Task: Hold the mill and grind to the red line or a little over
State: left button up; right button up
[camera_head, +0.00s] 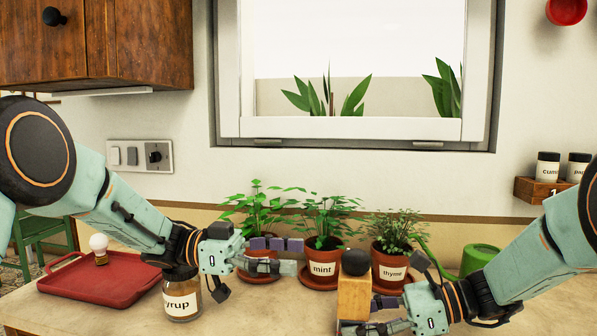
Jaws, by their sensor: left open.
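A wooden block-shaped body (353,298) with a round black knob (355,262) on top, which looks like the mill, stands upright at the front of the counter. My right gripper (372,314) is at its lower right side, with one finger reaching across near its base. Whether the fingers press on it is hidden. My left gripper (290,256) is open and empty, to the left of the mill and a little higher, with its fingers pointing right, in front of the leftmost plant pot. No red line shows in this view.
Potted herbs, a mint pot (322,268) and a thyme pot (391,268) among them, stand behind the grippers. A syrup jar (182,303) stands below my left wrist. A red tray (70,283) is at the left.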

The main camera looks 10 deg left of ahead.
aim_at(345, 263)
pick_arm(q)
jog(key=d, duration=1.2)
jog(key=shift+w, duration=0.15)
jog(key=shift+a+n+t, duration=0.15)
jog(key=shift+n+t, duration=0.15)
jog(key=shift+t, duration=0.2)
jog(key=n+t, duration=0.1)
jog(key=t, duration=0.1)
jog(key=shift+a+n+t+y, duration=0.2)
jog(key=shift+n+t+y, duration=0.1)
jog(key=shift+n+t, duration=0.1)
jog(key=n+t+y, duration=0.1)
jog(key=n+t, duration=0.1)
jog(key=t, duration=0.1)
jog(key=shift+d, duration=0.2)
jog(key=shift+a+n+t+y, duration=0.1)
jog(key=shift+n+t+y, duration=1.15)
jog(key=shift+t, duration=0.55)
jog(key=v, duration=1.2)
jog(key=w+r+m+g+h, duration=0.2)
jog(key=r+g, duration=0.4)
jog(key=r, duration=0.3)
jog(key=w+r+m+g+h, duration=0.3)
jog(key=r+m+g+h, duration=0.2)
jog(key=r, duration=0.5)
jog(key=shift+d+m+g, duration=0.25)
jog(key=shift+m+g, duration=0.3)
jog(key=shift+g, duration=0.35)
